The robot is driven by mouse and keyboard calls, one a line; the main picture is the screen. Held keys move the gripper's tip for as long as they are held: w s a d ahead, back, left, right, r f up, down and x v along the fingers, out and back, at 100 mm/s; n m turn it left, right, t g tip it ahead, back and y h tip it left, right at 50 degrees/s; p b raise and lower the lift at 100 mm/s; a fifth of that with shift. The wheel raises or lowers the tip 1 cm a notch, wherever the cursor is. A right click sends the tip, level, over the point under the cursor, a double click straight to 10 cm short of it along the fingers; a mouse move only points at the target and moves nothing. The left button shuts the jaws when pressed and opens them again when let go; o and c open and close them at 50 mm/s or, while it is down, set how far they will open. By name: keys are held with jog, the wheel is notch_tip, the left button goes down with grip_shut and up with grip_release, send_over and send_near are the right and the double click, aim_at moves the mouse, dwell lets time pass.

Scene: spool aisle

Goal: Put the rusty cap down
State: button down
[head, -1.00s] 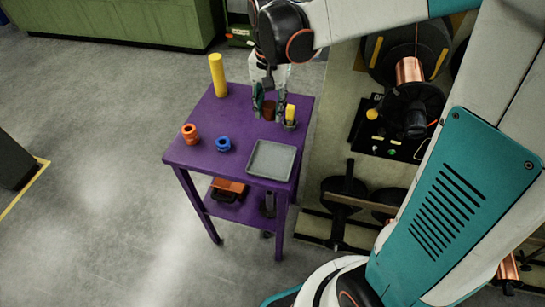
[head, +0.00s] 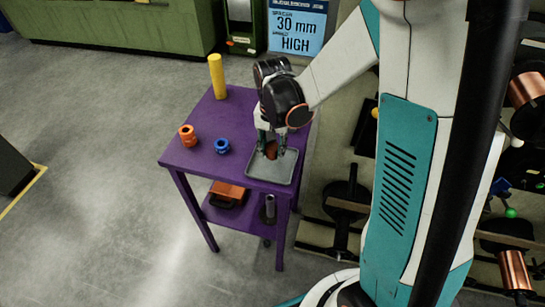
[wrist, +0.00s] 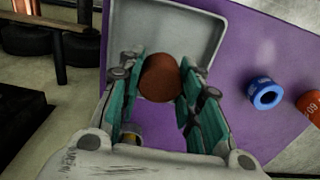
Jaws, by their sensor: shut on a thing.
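The rusty cap (head: 271,150) is a reddish-brown round piece between the fingers of my gripper (head: 272,153). In the wrist view the rusty cap (wrist: 160,78) shows its rounded face between the teal fingers, which are shut on it. In the head view the gripper points down over the grey tray (head: 270,176), at its far part. The tray's rim (wrist: 208,35) also shows in the wrist view, just beyond the cap. I cannot tell whether the cap touches the tray's floor.
The purple table (head: 205,180) also bears an orange spool-like piece (head: 187,135), a blue ring-like piece (head: 222,146) and a tall yellow cylinder (head: 217,76). A lower shelf holds an orange-and-black item (head: 227,193). Racks with reels stand to the right.

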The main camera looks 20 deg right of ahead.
aim_at(272, 163)
notch_tip(272, 163, down, 4)
jog(key=shift+b, duration=0.6)
jog(key=c, duration=1.1)
grip_release()
jog(key=shift+r, duration=0.1)
notch_tip(272, 163, up, 11)
jog(key=p, duration=0.3)
jog(key=shift+r+p, duration=0.2)
jog(key=shift+p, duration=0.2)
jog(key=shift+s+r, duration=0.15)
jog(key=shift+r, duration=0.4)
jog(key=shift+s+r+n+t, duration=1.2)
jog(key=shift+s+r, duration=0.75)
jog(key=shift+s, duration=0.5)
jog(key=shift+s+r+n+t, duration=1.2)
jog(key=shift+s+r, duration=0.75)
jog(key=shift+s, duration=0.5)
jog(key=shift+s+r+n+t, duration=1.2)
jog(key=shift+s+r, duration=0.75)
jog(key=shift+s, duration=0.5)
